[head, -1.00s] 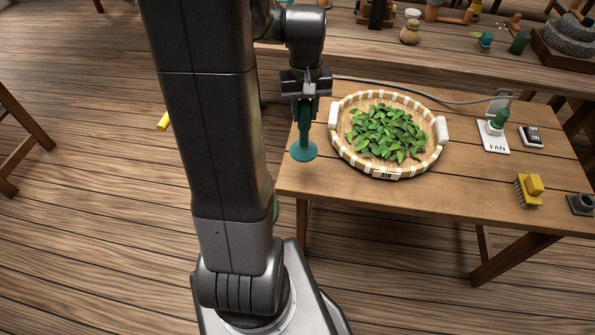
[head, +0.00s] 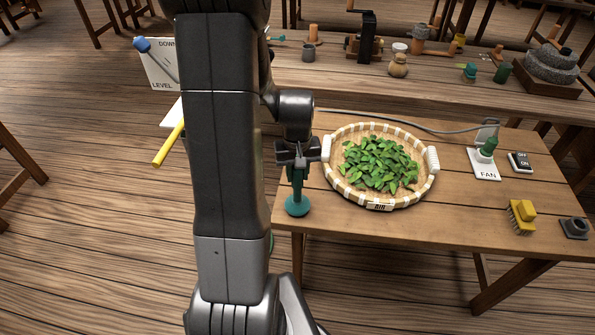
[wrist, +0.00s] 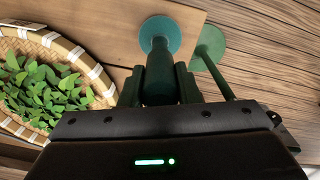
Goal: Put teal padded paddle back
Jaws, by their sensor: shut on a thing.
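My gripper (head: 297,172) is shut on the teal padded paddle (head: 297,206), which hangs with its round teal pad downward near the table's front left corner. I cannot tell whether the pad touches the table. In the wrist view, the paddle's dark green shaft (wrist: 160,75) sits between the fingers, with the pad beyond it. A second green round disc on a thin rod (wrist: 212,42) stands beside the paddle in the wrist view, over the floor side of the table edge; it is mostly hidden behind my arm in the head view.
A round basket of green leaves (head: 433,188) stands just right of the paddle on the wooden table (head: 400,228). A fan switch (head: 485,165), a yellow brush (head: 521,215) and small dark blocks lie further right. A yellow-handled thing (head: 168,146) is left of my arm.

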